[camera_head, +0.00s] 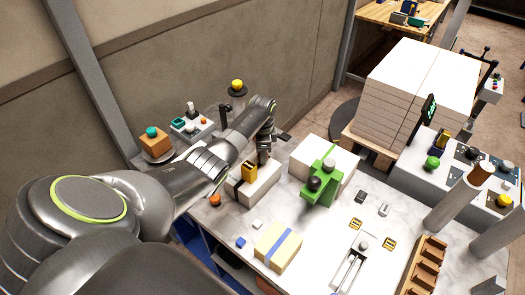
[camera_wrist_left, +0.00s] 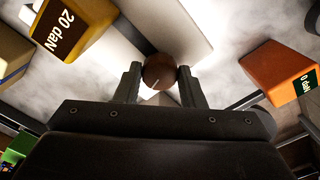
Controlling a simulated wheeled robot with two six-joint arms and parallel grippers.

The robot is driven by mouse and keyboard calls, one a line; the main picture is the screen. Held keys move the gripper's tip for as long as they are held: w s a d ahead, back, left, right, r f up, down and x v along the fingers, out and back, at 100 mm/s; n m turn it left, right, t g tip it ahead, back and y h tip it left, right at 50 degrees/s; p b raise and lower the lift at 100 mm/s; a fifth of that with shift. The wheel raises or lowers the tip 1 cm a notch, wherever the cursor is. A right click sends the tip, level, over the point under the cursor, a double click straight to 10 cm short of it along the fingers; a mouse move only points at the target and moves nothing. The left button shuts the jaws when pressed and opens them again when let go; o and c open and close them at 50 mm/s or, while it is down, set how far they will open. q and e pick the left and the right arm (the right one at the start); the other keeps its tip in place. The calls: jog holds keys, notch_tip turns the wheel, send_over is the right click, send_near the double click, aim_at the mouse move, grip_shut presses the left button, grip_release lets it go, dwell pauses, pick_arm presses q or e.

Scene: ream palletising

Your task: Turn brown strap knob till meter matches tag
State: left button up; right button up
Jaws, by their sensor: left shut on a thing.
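My left gripper (camera_head: 264,155) reaches down over a white wrapped ream with a dark strap (camera_head: 262,184). In the left wrist view its two fingers (camera_wrist_left: 159,80) are shut on the round brown knob (camera_wrist_left: 158,70), one at each side. A pale line marks the knob's face. A yellow block (camera_wrist_left: 88,18) carries a dark tag reading "20 daN" (camera_wrist_left: 62,30). An orange block (camera_wrist_left: 272,70) has a dark meter face reading "0 daN" (camera_wrist_left: 306,82), partly cut by the frame edge. In the head view the gripper hides the knob. My right gripper is not in view.
A yellow pack with a blue band (camera_head: 278,246) lies in front. An orange block with a teal knob (camera_head: 156,144) stands at the left. Tall stacked reams (camera_head: 415,85) stand behind.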

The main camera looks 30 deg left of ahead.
pick_arm(q)
jog(key=m, duration=0.4)
jog(key=shift+w+r+m, duration=0.1)
jog(key=shift+m, duration=0.3)
dwell(0.4)
jog(key=o, duration=1)
notch_tip(320, 180, up, 17)
jog(key=shift+r, duration=0.2)
